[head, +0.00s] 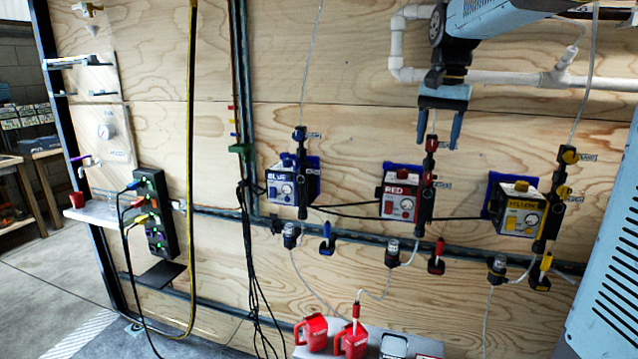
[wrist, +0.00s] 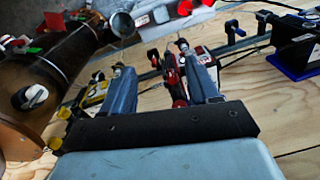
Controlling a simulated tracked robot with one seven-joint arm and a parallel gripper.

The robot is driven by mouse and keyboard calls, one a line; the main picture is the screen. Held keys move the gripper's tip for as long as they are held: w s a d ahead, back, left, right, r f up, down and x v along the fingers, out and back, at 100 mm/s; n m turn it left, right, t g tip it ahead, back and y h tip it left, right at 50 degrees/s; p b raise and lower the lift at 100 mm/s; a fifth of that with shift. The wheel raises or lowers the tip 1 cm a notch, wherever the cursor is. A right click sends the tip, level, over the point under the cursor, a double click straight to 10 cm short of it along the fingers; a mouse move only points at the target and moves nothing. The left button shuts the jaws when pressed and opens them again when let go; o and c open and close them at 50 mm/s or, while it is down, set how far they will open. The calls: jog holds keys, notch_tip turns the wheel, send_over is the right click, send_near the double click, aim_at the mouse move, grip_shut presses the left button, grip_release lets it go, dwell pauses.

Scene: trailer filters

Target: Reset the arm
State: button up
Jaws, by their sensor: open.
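My gripper (head: 438,132) hangs from my arm at the upper right of the head view, in front of the plywood wall. Its two fingers point down and stand apart with nothing held between them. The fingers also show in the wrist view (wrist: 154,62). In the head view the gripper overlaps the top of the black fitting beside the red-labelled box (head: 400,205). I cannot tell how far apart they are in depth. The blue-labelled box (head: 287,186) is to its lower left, and the yellow-labelled box (head: 520,217) to its lower right.
White pipes (head: 500,77) run along the wall behind my arm. Hoses and valves hang below the boxes. Red jugs (head: 351,341) stand on a low shelf. A black power strip (head: 153,213) and hanging cables are at the left. The floor (head: 45,268) is open at far left.

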jog(key=s+f+n+t, duration=0.1)
jog(key=s+f, duration=0.3)
jog(key=s, duration=0.4)
jog(key=s+a+f+n+t, duration=0.1)
jog(key=s+f, duration=0.3)
jog(key=s, duration=0.4)
jog(key=s+f+n+t, duration=0.2)
jog(key=s+f+n, duration=0.1)
jog(key=s, duration=0.5)
jog(key=shift+a+f+n+t, duration=0.15)
jog(key=shift+f+n+t, duration=0.15)
jog(key=shift+f, duration=0.25)
